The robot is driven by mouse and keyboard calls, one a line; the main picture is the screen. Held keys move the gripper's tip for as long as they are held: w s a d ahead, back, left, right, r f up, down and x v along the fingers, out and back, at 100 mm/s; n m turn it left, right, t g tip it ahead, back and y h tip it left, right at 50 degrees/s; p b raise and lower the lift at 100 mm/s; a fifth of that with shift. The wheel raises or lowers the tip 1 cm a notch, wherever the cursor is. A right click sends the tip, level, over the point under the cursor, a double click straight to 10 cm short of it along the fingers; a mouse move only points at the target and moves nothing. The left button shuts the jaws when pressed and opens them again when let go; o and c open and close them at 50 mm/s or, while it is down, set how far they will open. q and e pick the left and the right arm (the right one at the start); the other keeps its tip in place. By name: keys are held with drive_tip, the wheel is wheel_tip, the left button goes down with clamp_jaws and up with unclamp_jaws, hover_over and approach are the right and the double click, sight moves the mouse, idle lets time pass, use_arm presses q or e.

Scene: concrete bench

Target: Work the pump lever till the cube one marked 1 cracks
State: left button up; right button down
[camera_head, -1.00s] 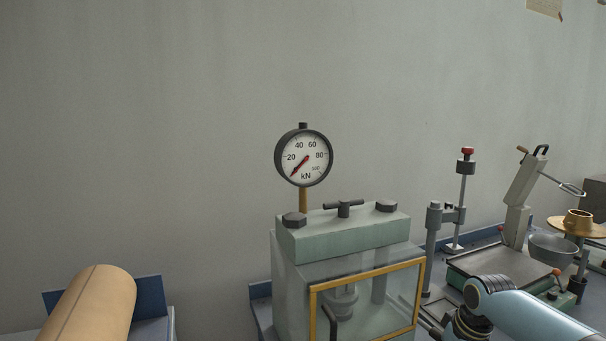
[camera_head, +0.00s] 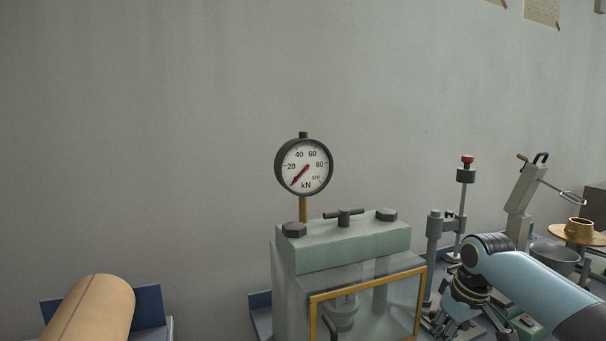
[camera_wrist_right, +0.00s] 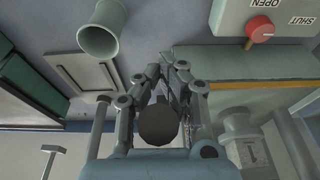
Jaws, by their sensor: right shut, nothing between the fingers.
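The pale green press (camera_head: 345,243) stands in the middle of the head view, with a clear, yellow-framed guard (camera_head: 370,288) on its front. Its round kN gauge (camera_head: 304,167) has the red needle at the low end, below 20. A grey block with a faint mark like a 1 (camera_wrist_right: 253,152) shows inside the press in the right wrist view. My right gripper (camera_wrist_right: 166,66) is shut and empty. A dark round end (camera_wrist_right: 158,125) shows between its finger linkages; I cannot tell whether it belongs to the pump lever. My left gripper is out of view.
A red knob (camera_wrist_right: 261,28) sits by an OPEN/SHUT plate. A tan cylinder (camera_head: 92,308) lies at the lower left. A stand with a red top (camera_head: 466,165), a mixer (camera_head: 524,200) and a bowl (camera_head: 556,257) are at the right.

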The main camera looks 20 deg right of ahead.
drive_tip(key=f, duration=0.1)
drive_tip(key=s+f, duration=0.1)
drive_tip(key=f, duration=0.1)
drive_tip(key=shift+s, duration=0.15)
drive_tip(key=shift+s+f, duration=0.25)
drive_tip(key=shift+f, duration=1)
drive_tip(key=shift+s+f, duration=0.1)
drive_tip(key=shift+f, duration=1.35)
wheel_tip(320, 180, up, 8)
drive_tip(key=w, duration=0.2)
drive_tip(key=shift+w+r, duration=0.2)
drive_tip(key=shift+w, duration=0.05)
